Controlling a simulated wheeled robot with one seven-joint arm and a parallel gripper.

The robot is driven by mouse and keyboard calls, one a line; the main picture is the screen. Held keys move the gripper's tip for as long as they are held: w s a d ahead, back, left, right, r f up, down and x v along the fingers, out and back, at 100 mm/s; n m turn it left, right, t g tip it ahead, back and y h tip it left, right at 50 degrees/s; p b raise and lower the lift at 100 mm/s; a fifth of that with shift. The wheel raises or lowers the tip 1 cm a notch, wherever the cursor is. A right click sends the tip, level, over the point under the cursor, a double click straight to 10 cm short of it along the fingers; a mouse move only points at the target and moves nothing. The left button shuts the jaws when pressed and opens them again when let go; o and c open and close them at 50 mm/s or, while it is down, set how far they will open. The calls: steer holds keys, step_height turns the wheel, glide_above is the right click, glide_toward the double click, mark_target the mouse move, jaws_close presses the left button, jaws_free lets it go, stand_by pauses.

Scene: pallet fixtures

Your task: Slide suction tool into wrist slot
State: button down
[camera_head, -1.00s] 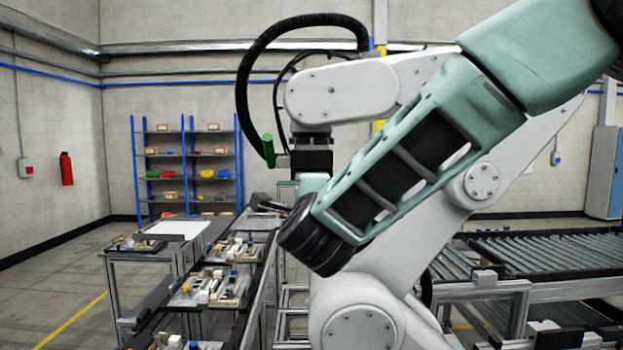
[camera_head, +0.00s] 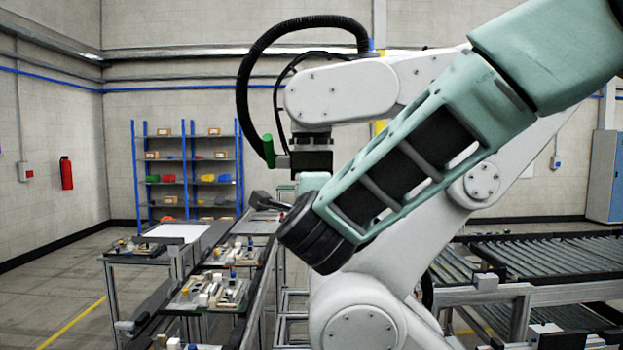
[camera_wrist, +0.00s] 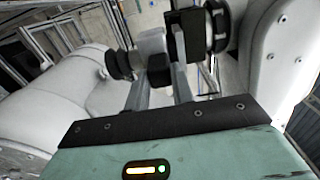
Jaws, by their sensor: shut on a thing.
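In the wrist view my gripper (camera_wrist: 160,88) is shut on the suction tool (camera_wrist: 153,48), a grey body with a dark ribbed cup at its left end. The tool lies crosswise between my two fingers. A black block and round dark flange (camera_wrist: 218,27) sit just right of the tool, close to the white robot's link. I cannot tell whether the tool touches the slot. In the head view the white robot's black wrist (camera_head: 311,142) hangs from its forearm, with a green cylinder (camera_head: 268,150) at its left. My teal arm crosses in front and hides most of my gripper and the tool.
The white robot arm (camera_head: 345,90) fills the middle, close behind my arm. Its rounded white casing (camera_wrist: 55,95) is near my gripper's left. Workbenches with small parts (camera_head: 210,290) stand left, a roller conveyor (camera_head: 550,258) right. A blue shelf (camera_head: 188,170) is far back.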

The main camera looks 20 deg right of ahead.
steer(key=shift+r, duration=0.1)
stand_by(0.3)
steer(key=shift+b+x, duration=0.35)
steer(key=shift+x, duration=0.5)
steer(key=shift+b+x, duration=0.35)
steer(key=shift+x, duration=0.45)
steer(key=shift+w, duration=0.1)
steer(key=shift+w+d+b, duration=0.25)
steer(key=shift+w+b, duration=0.05)
steer(key=shift+w, duration=0.35)
steer(key=shift+w, duration=0.15)
stand_by(0.5)
steer(key=shift+w+d+b, duration=0.2)
steer(key=shift+w+b, duration=0.1)
steer(key=shift+w, duration=0.15)
steer(key=shift+w+d, duration=0.15)
steer(key=shift+w, duration=0.3)
